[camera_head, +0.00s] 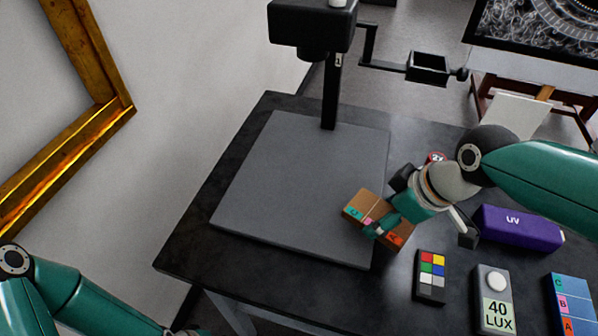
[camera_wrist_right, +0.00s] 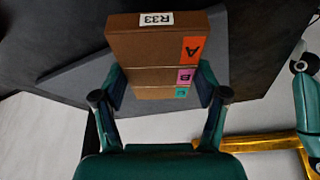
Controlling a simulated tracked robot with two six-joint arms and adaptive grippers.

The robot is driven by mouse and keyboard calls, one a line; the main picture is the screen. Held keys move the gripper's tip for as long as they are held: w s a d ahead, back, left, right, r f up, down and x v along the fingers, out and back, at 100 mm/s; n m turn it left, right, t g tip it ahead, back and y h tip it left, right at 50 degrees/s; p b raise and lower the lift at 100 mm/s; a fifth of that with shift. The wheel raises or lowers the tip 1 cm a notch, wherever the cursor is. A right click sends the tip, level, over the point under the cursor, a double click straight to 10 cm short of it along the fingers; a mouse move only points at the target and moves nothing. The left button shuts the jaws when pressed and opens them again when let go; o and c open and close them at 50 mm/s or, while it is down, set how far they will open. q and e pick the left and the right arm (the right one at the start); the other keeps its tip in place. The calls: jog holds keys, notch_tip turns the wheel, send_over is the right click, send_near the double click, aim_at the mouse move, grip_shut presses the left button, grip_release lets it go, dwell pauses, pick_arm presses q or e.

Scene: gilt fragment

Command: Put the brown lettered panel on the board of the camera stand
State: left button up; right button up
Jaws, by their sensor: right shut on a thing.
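The brown lettered panel (camera_head: 356,205) is in my right gripper (camera_head: 384,219), over the right front part of the grey board (camera_head: 290,175) of the camera stand (camera_head: 331,95). I cannot tell whether it touches the board. In the right wrist view, the panel (camera_wrist_right: 150,48) sits between the two fingers of the right gripper (camera_wrist_right: 162,90), with a white R33 label and coloured A, B and C tabs facing me. One finger covers part of the panel in the head view. My left arm enters at the lower left, its gripper out of sight.
Right of the board on the black table are a purple UV box (camera_head: 518,226), a colour chart (camera_head: 431,277), a 40 LUX meter (camera_head: 495,300) and a blue lettered panel (camera_head: 571,304). A gilt frame (camera_head: 105,115) is at left. Most of the board is bare.

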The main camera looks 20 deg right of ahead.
jog(key=p, duration=0.3)
send_over(303, 186)
jog(key=s, duration=0.1)
jog(key=shift+s+d, duration=0.2)
jog(key=shift+d, duration=0.2)
jog(key=shift+w+a+f, duration=0.15)
jog(key=shift+f, duration=0.05)
notch_tip(303, 186, down, 3)
jog(key=shift+f, duration=0.1)
jog(key=shift+f, duration=0.1)
jog(key=o, duration=1.2)
